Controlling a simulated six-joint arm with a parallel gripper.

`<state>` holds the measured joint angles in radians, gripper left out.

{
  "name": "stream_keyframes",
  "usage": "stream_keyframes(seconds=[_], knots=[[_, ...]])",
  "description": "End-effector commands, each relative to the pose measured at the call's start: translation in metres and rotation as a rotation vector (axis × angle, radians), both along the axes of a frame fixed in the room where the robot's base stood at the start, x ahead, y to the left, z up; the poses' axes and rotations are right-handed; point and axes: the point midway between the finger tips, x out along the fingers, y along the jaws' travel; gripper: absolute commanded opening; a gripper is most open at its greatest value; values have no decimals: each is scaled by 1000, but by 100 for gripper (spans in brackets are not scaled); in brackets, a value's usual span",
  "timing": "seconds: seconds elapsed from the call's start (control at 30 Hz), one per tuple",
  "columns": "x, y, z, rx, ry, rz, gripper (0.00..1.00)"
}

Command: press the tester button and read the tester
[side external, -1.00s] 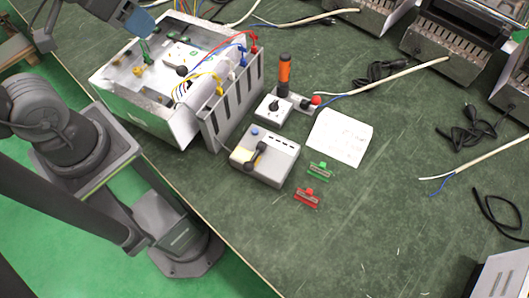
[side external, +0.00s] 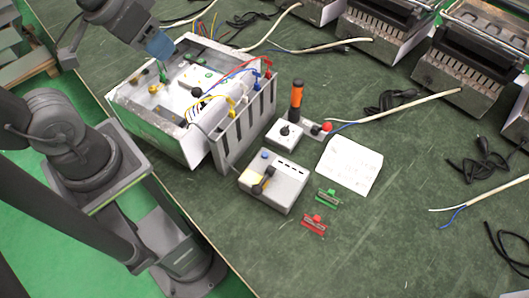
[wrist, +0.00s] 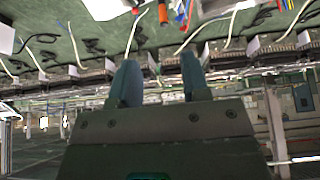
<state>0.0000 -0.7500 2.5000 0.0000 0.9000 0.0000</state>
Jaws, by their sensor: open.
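A grey box (side external: 274,187) with a blue button (side external: 265,154), a yellow patch and a black part on its top stands on the green bench; it looks like the tester. Any reading on it is too small to make out. My gripper (side external: 160,48) is up at the upper left, over the far left part of the open white appliance, well apart from the grey box. In the wrist view my gripper (wrist: 158,78) shows two separated dark fingers with nothing between them. The grey box cannot be made out in the wrist view.
The open white appliance (side external: 150,128) with coloured wires stands left of the grey box. Close by are a small white box with a black knob (side external: 287,132), an orange-handled tool (side external: 296,96), a paper sheet (side external: 349,165), a green clip (side external: 327,196) and a red clip (side external: 314,226).

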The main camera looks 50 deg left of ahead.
Motion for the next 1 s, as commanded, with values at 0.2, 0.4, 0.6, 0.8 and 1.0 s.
stream_keyframes(seconds=[0.2, 0.4, 0.6, 0.8, 1.0], knots=[[0, 0, 0, 0, 0, 0, 22], [0, 0, 0, 0, 0, 0, 3], [0, 0, 0, 0, 0, 0, 0], [0, 0, 0, 0, 0, 0, 0], [0, 0, 0, 0, 0, 0, 0]])
